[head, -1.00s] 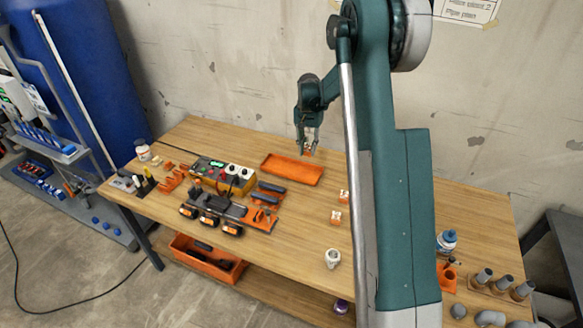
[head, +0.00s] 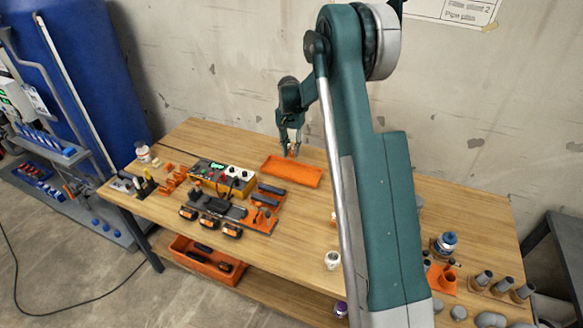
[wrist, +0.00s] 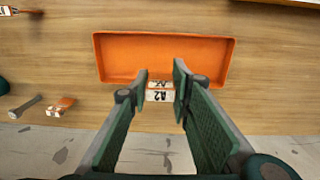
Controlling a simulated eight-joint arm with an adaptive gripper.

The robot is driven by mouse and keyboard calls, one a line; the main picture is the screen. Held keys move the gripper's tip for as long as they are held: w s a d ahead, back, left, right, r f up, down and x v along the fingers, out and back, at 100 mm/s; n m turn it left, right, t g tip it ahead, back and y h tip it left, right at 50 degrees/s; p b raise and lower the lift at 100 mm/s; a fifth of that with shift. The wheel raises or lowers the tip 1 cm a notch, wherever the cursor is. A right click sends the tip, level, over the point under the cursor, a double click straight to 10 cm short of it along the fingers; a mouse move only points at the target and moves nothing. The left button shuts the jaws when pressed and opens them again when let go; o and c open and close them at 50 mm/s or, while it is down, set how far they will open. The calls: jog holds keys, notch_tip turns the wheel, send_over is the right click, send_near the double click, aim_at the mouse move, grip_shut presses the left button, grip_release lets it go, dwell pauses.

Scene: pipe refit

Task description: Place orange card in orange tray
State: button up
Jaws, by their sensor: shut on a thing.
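My gripper (head: 291,152) is above the back edge of the orange tray (head: 292,171) in the head view, shut on a small card. In the wrist view my gripper (wrist: 160,84) holds the card (wrist: 159,96) between its fingertips; its white face reads "A2", and its orange part is mostly hidden. The orange tray (wrist: 118,56) lies below, near the card, and the part of it I can see is empty. I cannot tell the card's exact height above the tray.
A yellow control box (head: 222,177) and an orange tool holder (head: 262,216) are left of the tray. A white cup (head: 332,260) stands near the front edge. A blue-capped bottle (head: 445,243) and several pipe pieces are at right. The wall is close behind the tray.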

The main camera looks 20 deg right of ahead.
aim_at(291, 145)
jog(key=shift+f, duration=2.55)
jog(key=shift+f, duration=0.15)
jog(key=shift+f+b, duration=0.35)
jog(key=shift+f, duration=1.4)
jog(key=shift+f, duration=0.15)
jog(key=o, duration=0.7)
notch_tip(291, 145, up, 12)
jog(key=shift+w+a+r+p, duration=0.15)
jog(key=shift+p, duration=0.35)
